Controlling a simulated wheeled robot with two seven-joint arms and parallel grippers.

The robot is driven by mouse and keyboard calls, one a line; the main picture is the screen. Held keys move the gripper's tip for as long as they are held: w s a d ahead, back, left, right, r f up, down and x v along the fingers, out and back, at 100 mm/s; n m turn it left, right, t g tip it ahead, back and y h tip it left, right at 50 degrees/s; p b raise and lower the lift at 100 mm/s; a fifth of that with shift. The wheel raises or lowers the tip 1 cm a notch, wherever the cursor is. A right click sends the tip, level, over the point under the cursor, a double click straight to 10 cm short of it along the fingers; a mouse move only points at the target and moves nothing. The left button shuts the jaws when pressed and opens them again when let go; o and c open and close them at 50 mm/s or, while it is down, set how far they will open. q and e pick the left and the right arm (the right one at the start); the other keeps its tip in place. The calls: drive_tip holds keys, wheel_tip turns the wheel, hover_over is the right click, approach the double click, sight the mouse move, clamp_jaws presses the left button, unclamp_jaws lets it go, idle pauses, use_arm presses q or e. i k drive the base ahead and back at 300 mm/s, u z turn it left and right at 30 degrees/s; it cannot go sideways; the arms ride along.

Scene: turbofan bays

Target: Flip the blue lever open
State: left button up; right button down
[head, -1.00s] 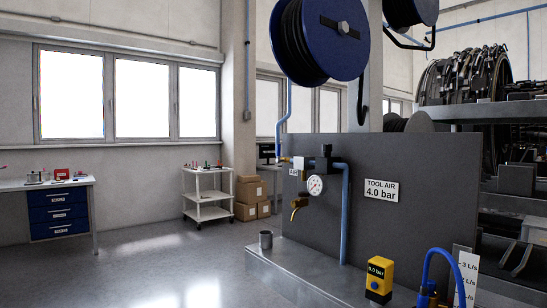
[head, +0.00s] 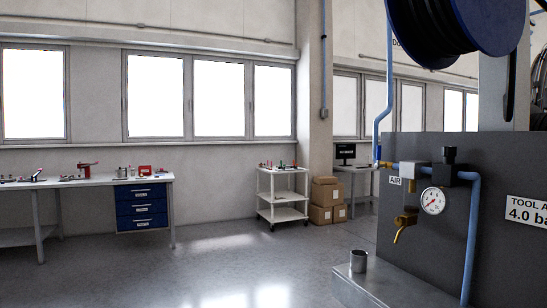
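The air fittings are on a dark grey panel (head: 490,260) at the right of the head view. A brass spout (head: 405,221) hangs below. Neither of my grippers is in view.
A metal cup (head: 358,262) stands on a grey ledge (head: 368,289) before the panel. A white cart (head: 283,196), cardboard boxes (head: 325,197) and a workbench (head: 90,182) stand by the far wall. The floor between is clear.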

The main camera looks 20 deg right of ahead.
sight(379, 152)
drive_tip(key=u, duration=0.5)
drive_tip(key=i, duration=1.7)
drive_tip(key=z, duration=1)
drive_tip(key=i, duration=1.05)
drive_tip(key=z, duration=1.1)
